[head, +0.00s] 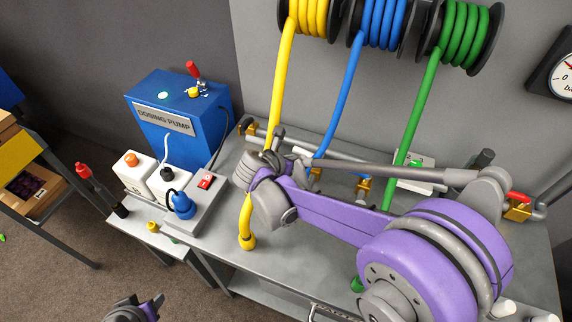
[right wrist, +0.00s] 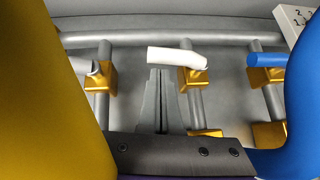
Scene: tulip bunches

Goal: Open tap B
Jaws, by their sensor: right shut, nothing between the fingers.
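In the right wrist view, several brass taps sit on grey pipes. The middle tap (right wrist: 195,78) has a white lever (right wrist: 177,57) lying crosswise to its pipe. No letter shows, so I cannot tell which is tap B. My right gripper (right wrist: 163,75) is shut and empty, its tips just below the middle white lever; contact is unclear. My left gripper (head: 140,309) shows only partly at the bottom edge.
A yellow hose (head: 281,90), blue hose (head: 342,95) and green hose (head: 417,105) hang from reels to the bench. In the wrist view, the yellow and blue hoses flank my fingers. A blue dosing pump (head: 178,115) and white bottles stand left. The floor at lower left is mostly clear.

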